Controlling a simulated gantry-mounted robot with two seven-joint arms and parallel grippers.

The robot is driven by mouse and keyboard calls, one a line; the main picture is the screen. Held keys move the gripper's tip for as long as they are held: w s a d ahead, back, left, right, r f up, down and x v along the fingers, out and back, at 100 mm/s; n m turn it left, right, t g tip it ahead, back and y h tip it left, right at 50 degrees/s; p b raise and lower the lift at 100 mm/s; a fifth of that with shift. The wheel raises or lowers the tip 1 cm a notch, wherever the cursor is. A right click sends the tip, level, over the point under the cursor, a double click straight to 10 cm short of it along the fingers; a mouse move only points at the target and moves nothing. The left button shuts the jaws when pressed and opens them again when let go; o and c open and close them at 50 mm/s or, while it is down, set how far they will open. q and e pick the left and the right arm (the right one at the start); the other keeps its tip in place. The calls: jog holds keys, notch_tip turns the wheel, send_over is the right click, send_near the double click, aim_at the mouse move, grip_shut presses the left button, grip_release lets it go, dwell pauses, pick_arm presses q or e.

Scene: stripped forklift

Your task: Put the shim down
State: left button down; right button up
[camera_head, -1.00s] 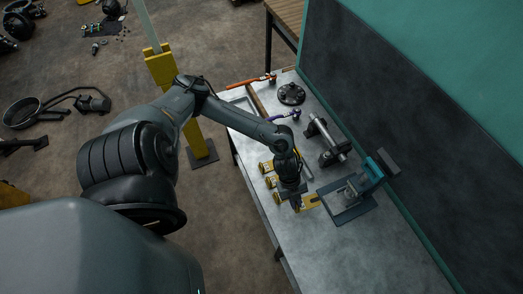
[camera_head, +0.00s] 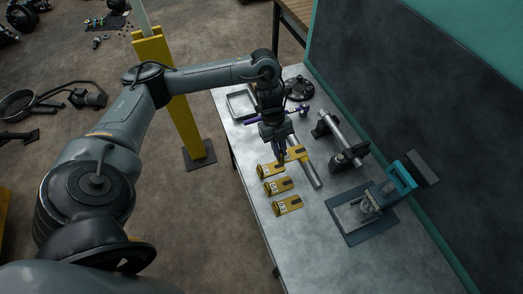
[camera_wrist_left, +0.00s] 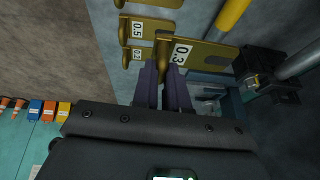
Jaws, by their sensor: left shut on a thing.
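My left gripper (camera_head: 281,154) is shut on a yellow shim (camera_head: 296,154) over the workbench, at the far end of the row of shims. In the left wrist view this shim (camera_wrist_left: 205,55) carries the label 0.3, and the gripper's fingers (camera_wrist_left: 165,85) meet at its labelled end. Three other yellow shims (camera_head: 278,186) lie in a row on the bench. Two in the left wrist view read 0.5 (camera_wrist_left: 150,28) and 0.2 (camera_wrist_left: 131,55). I cannot tell whether the held shim touches the bench. My right gripper is not in view.
The metal workbench (camera_head: 330,268) is clear at its near end. A grey bar (camera_head: 306,171) lies beside the shims. A blue-handled fixture on a dark plate (camera_head: 352,235) stands right, and a shaft on blocks (camera_head: 340,135) behind. A tray (camera_head: 240,104) lies at the far left.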

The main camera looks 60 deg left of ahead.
pick_arm(q)
jog(key=a+f, duration=0.2)
jog(key=a, duration=0.1)
jog(key=s+a+f+b, duration=0.1)
jog(key=a+f, duration=0.1)
jog(key=a, duration=0.1)
jog(key=s+a+f+b, duration=0.1)
jog(key=a+f, duration=0.1)
jog(key=a, duration=0.2)
jog(key=shift+s+f, duration=0.15)
jog(key=shift+s, duration=0.1)
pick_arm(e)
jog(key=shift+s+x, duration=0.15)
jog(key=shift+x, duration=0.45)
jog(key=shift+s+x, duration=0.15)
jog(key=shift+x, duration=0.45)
pick_arm(q)
jog(key=shift+a+f+b, duration=0.1)
jog(key=shift+f+b, duration=0.3)
jog(key=shift+f, duration=1.6)
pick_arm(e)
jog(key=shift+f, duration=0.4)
pick_arm(q)
jog(key=shift+f, duration=0.15)
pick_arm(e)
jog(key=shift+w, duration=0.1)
pick_arm(q)
jog(key=c, duration=1.2)
grip_release()
jog(key=shift+o, duration=0.2)
